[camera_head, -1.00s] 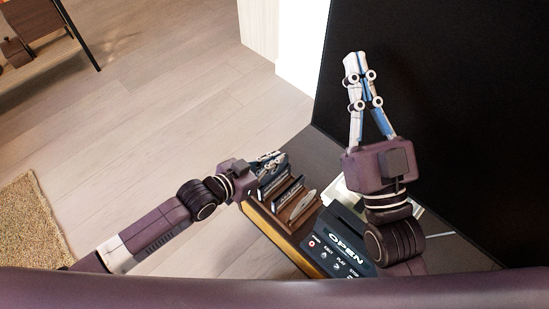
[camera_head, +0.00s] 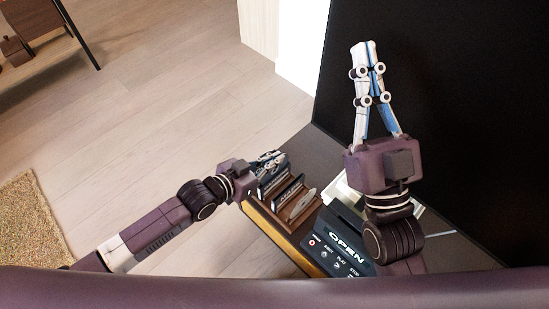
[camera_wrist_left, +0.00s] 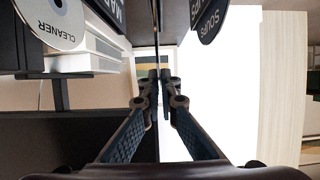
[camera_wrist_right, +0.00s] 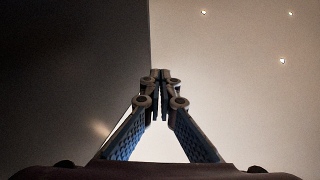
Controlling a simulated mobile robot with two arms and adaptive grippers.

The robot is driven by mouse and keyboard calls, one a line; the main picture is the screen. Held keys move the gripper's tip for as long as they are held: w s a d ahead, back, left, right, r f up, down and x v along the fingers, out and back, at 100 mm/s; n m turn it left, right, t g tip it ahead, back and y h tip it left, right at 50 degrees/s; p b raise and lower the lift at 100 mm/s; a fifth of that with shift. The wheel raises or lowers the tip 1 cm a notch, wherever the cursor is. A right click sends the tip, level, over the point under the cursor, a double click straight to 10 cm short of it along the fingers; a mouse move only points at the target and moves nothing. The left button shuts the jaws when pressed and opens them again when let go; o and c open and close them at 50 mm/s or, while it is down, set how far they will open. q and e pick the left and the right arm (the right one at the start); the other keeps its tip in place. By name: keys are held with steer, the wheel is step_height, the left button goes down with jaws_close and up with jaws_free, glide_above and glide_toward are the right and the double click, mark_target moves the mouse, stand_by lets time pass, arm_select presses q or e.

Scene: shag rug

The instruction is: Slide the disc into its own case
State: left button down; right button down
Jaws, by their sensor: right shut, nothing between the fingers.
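My left gripper (camera_head: 272,157) is at the far end of a wooden rack (camera_head: 285,228). The rack holds upright dark cases (camera_head: 289,190) and a grey disc (camera_head: 303,205) at its near end. In the left wrist view, the fingertips (camera_wrist_left: 159,78) are close together; whether they pinch a thin thing is unclear. That view also shows a white disc lettered "CLEANER" (camera_wrist_left: 52,18) and a dark round piece lettered "SOUPS" (camera_wrist_left: 208,18). My right gripper (camera_head: 368,50) is raised before a black panel, shut and empty, as its wrist view also shows (camera_wrist_right: 161,78).
Wooden floor (camera_head: 180,90) lies left of the table, with a rug (camera_head: 30,225) at far left.

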steer(key=shift+s+r, duration=0.1)
steer(key=shift+s, duration=0.05)
arm_select(q)
steer(key=shift+f+b, duration=0.3)
steer(key=shift+f, duration=0.15)
arm_select(e)
steer(key=shift+s+d+r+t+y, duration=0.1)
steer(key=shift+s+r+t+y, duration=0.3)
steer(key=shift+s+r+t, duration=0.45)
steer(key=shift+s+r, duration=0.1)
steer(key=shift+s, duration=0.15)
